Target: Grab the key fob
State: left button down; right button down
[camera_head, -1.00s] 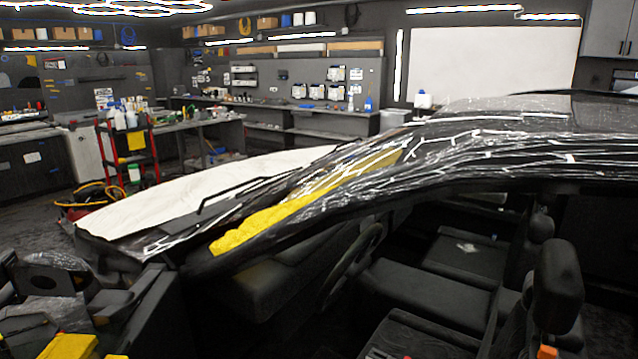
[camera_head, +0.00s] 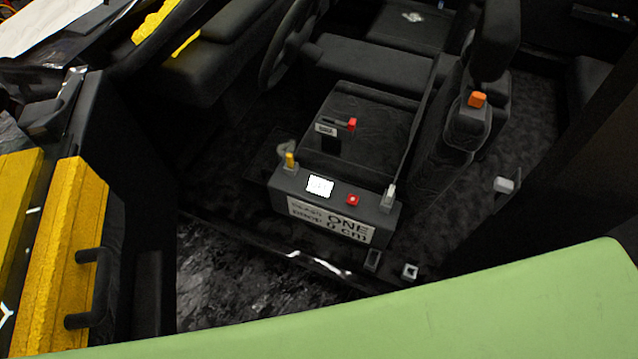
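I cannot single out the key fob with certainty. A small dark item with a pale label (camera_head: 328,131) lies on the black car seat (camera_head: 372,108), with a small red piece (camera_head: 351,124) beside it; it is too small to tell what it is. Neither of my grippers is in view.
The yellow-lined open door (camera_head: 70,240) with black handles stands at the left. The steering wheel (camera_head: 287,45) is beyond the seat. A large pale green surface (camera_head: 450,310) fills the bottom right. The dark door opening between them shows clear floor (camera_head: 235,265).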

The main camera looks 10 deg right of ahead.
aim_at(391, 190)
jog(key=z, duration=1)
